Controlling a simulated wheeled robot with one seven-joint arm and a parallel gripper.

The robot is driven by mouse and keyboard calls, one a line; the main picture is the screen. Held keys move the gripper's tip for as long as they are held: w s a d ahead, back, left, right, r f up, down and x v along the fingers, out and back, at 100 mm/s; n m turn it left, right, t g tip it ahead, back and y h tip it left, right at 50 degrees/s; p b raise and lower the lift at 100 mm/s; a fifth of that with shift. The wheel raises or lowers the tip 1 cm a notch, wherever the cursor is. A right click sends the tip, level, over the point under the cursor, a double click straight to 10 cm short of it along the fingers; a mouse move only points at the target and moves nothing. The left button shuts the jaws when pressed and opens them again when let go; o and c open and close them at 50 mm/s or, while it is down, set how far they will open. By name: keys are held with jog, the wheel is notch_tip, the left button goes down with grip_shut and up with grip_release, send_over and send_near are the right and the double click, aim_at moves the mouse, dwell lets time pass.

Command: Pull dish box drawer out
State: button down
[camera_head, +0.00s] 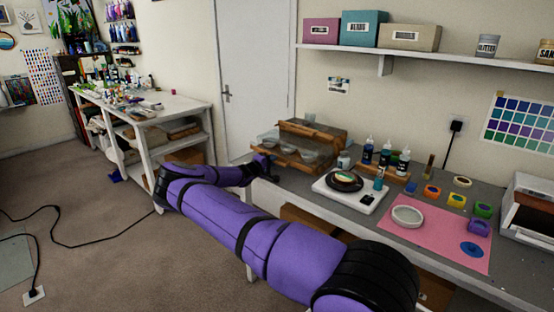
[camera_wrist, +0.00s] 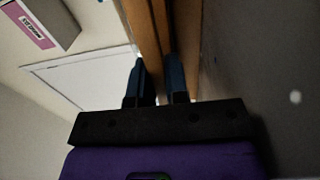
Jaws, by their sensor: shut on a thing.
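The dish box (camera_head: 312,131) is a wooden box at the back left end of the grey workbench, with glass dishes (camera_head: 308,151) showing in its open side. Its drawer (camera_head: 290,158) is the low wooden part at the left, close to my gripper (camera_head: 262,164). In the wrist view my gripper (camera_wrist: 156,72) has its two dark fingers on either side of a strip of wood (camera_wrist: 148,35), shut on it. The wood appears to be part of the drawer. The exact contact is dark and partly hidden by the fingers.
The workbench (camera_head: 340,208) also holds a white scale (camera_head: 350,194), several bottles (camera_head: 385,157), a pink mat (camera_head: 435,238) and colour pots. A shelf (camera_head: 440,61) with boxes is above. A white door (camera_head: 241,70) stands behind. The floor (camera_head: 110,235) left of the bench is mostly clear, with a black cable.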

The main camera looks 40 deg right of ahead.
jog(key=a, duration=0.8)
jog(key=shift+s+a, duration=0.3)
jog(key=shift+a, duration=0.1)
jog(key=shift+f, duration=0.1)
jog(key=c, duration=1.1)
grip_release()
jog(key=shift+a, duration=0.15)
jog(key=a, duration=0.7)
jog(key=s+a, duration=0.1)
jog(key=a, duration=0.2)
jog(key=shift+a, duration=0.35)
